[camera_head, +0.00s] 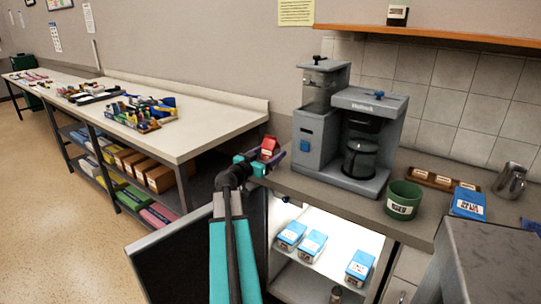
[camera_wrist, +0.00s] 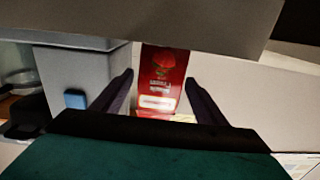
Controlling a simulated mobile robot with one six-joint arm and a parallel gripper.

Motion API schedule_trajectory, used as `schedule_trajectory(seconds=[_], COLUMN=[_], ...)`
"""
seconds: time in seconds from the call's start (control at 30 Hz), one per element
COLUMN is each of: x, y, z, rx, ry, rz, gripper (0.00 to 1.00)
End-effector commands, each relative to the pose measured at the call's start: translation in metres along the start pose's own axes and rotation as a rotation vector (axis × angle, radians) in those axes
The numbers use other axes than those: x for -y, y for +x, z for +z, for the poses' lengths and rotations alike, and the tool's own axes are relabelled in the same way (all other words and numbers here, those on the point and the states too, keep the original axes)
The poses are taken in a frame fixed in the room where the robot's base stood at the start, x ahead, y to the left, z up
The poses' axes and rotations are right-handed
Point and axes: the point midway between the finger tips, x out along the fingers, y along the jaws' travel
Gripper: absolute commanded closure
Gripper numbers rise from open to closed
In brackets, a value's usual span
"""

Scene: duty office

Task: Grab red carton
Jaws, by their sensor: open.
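The red carton (camera_head: 268,148) stands on the left end of the grey counter, left of the coffee machine. In the wrist view the red carton (camera_wrist: 163,80) is upright, with a white label low on its front, and shows between the two dark fingers. My gripper (camera_head: 262,162) is at the carton in the head view, and its fingers (camera_wrist: 160,92) are open in the wrist view, one on each side of the carton. I cannot tell whether either finger touches it. The carton's lower part is partly hidden by my gripper in the head view.
The grey coffee machine (camera_head: 346,130) stands close to the right of the carton. A green mug (camera_head: 403,200) and a blue carton (camera_head: 468,203) are farther right on the counter. Several blue cartons (camera_head: 312,246) lie in the lit compartment below. A long table (camera_head: 190,125) stands at left.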

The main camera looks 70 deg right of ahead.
Motion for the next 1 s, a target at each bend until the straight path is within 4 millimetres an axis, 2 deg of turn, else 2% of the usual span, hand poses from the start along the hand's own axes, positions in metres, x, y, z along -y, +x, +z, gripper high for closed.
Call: schedule_trajectory(seconds=[0.2, 0.4, 1.0], x=[-0.001, -0.001, -0.001], y=[0.026, 0.04, 0.04], z=[0.003, 0.004, 0.004], rx=[0.001, 0.0, 0.001], ry=[-0.001, 0.0, 0.0], rz=[0.001, -0.001, -0.002], gripper=[0.34, 0.34, 0.34])
